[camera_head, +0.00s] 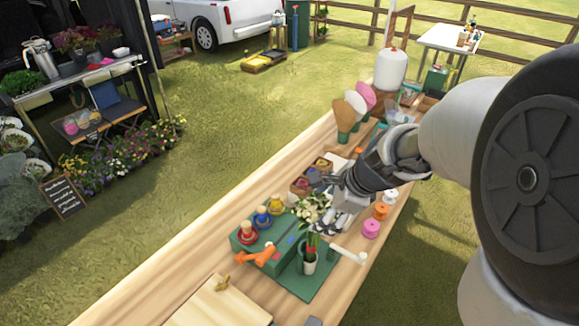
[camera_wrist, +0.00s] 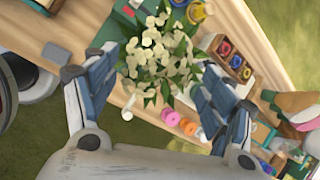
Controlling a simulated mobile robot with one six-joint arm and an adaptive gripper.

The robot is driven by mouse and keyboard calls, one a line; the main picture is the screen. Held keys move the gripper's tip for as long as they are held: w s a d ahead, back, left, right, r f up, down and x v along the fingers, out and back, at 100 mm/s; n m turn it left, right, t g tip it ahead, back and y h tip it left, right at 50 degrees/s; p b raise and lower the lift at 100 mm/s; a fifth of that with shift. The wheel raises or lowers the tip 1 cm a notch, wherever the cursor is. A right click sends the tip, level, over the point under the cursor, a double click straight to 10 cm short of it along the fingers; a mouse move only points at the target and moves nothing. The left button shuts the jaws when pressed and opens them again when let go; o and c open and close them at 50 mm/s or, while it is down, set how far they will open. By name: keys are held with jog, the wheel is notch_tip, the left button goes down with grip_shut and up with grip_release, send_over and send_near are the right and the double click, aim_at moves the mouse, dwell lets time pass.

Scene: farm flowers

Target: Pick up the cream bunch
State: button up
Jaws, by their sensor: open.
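The cream bunch (camera_head: 308,210) is a cluster of small cream flowers with green leaves on the wooden table. In the wrist view the cream bunch (camera_wrist: 152,48) fills the space between and beyond the fingertips. My gripper (camera_head: 335,211) is low over the table, just right of the bunch in the head view and partly overlapping it. In the wrist view my gripper (camera_wrist: 158,66) has its two blue-grey fingers spread wide on either side of the flowers. The fingers do not visibly close on it. The stems are mostly hidden by blossoms and leaves.
A green cup (camera_head: 306,265) is close in front. Pink, orange and white ribbon rolls (camera_head: 371,229) line the right edge. A compartment tray (camera_head: 318,172) sits behind.

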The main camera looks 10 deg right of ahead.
aim_at(314, 217)
jog(key=b+x, duration=0.1)
jog(key=x, duration=0.1)
jog(key=b+x, duration=0.1)
jog(key=x, duration=0.1)
jog(key=b+x, duration=0.1)
jog(key=x, duration=0.1)
jog(key=shift+s+a+f, duration=0.1)
jog(key=shift+a+f, duration=0.15)
jog(key=shift+a, duration=0.1)
jog(key=shift+r, duration=0.15)
jog(key=c, duration=1.7)
